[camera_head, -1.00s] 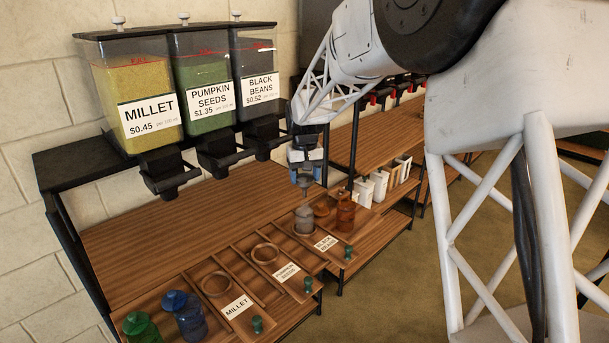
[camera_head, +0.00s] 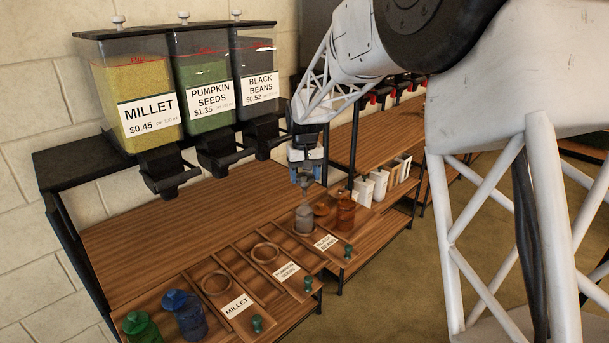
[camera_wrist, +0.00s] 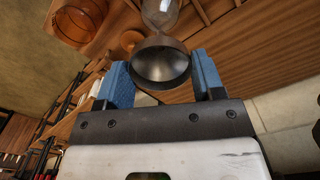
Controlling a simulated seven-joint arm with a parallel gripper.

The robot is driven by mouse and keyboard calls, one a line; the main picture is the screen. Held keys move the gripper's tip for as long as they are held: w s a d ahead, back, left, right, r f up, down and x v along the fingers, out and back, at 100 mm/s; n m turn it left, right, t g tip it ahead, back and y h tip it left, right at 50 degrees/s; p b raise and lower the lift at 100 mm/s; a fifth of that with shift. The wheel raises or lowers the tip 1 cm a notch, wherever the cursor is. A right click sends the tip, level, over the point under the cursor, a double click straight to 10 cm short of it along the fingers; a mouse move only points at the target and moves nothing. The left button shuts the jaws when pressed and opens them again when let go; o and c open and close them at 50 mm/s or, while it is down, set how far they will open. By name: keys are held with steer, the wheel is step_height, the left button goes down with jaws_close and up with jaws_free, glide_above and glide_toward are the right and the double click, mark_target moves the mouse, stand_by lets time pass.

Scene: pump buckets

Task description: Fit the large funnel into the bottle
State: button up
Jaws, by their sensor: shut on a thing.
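My gripper (camera_head: 305,170) has blue fingers and is shut on the large grey funnel (camera_wrist: 161,66). In the wrist view the funnel's dark round mouth faces the camera between the fingers (camera_wrist: 162,85). In the head view the funnel (camera_head: 305,182) points down right above the clear bottle (camera_head: 304,220), which stands in the ring spot of the black beans tray. The bottle also shows in the wrist view (camera_wrist: 160,12), just beyond the funnel. I cannot tell whether the spout is inside the bottle's neck.
An orange jar (camera_head: 346,212) and a small orange piece (camera_head: 322,209) stand close right of the bottle. Blue (camera_head: 187,316) and green (camera_head: 141,329) jars are at front left. The bean dispenser (camera_head: 262,132) hangs behind left. The shelf's middle is clear.

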mark_target(304, 187)
steer(key=shift+f, duration=2.45)
stand_by(3.5)
steer(key=o, duration=0.8)
steer(key=shift+o, duration=0.2)
steer(key=shift+r, duration=0.15)
steer(key=shift+r, duration=3.4)
